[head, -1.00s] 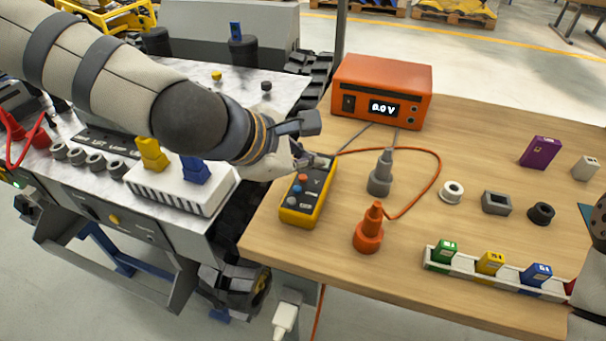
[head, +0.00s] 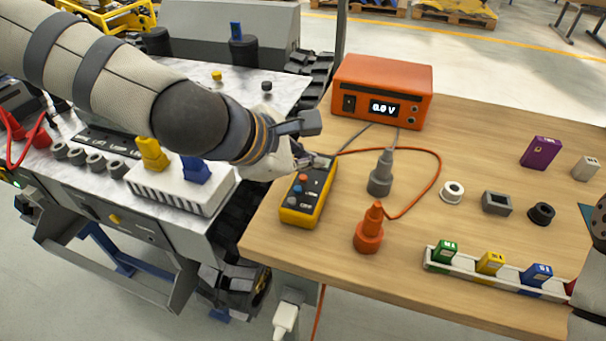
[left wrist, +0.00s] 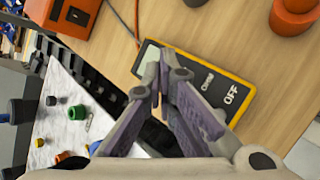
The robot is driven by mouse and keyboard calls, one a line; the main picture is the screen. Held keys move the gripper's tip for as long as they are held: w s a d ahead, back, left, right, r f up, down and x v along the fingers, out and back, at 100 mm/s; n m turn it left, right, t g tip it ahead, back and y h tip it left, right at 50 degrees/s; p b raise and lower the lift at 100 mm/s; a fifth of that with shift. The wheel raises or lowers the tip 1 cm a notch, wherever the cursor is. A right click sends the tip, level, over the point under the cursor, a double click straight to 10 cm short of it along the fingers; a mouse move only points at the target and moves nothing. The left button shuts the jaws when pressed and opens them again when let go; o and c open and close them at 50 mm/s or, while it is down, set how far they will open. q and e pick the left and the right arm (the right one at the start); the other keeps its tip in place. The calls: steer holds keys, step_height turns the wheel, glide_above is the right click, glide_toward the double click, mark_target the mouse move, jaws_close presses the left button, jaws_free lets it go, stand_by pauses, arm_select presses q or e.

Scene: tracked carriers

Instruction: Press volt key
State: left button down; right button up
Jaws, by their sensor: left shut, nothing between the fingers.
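The yellow and black hand-held meter (head: 306,202) lies on the wooden table, with a column of small coloured keys. The orange-red key (head: 304,178) is the upper one, beside a small label that looks like V. My left gripper (head: 318,160) is shut and empty at the meter's far end, near its display. In the left wrist view the shut fingers (left wrist: 158,85) stand over the meter (left wrist: 238,78). Its OHM and OFF labels show there, while the fingers hide the volt key. I cannot tell whether the tips touch the meter. My right gripper is not in view.
An orange supply (head: 382,92) reading 0.0 V stands behind the meter. A grey plug (head: 380,178) and an orange plug (head: 369,232) with a cable stand to its right. A white rack (head: 470,268) of coloured blocks lies at the front. The carrier (head: 180,188) is at left.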

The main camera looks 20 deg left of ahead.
arm_select(q)
steer(key=shift+f, duration=0.1)
steer(key=shift+f, duration=0.3)
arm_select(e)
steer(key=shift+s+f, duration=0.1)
arm_select(q)
steer(key=shift+f, duration=0.45)
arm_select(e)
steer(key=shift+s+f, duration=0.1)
arm_select(q)
steer(key=shift+r, duration=0.1)
stand_by(0.4)
steer(key=shift+r+p, duration=0.5)
steer(key=shift+r, duration=0.4)
steer(key=shift+f, duration=0.1)
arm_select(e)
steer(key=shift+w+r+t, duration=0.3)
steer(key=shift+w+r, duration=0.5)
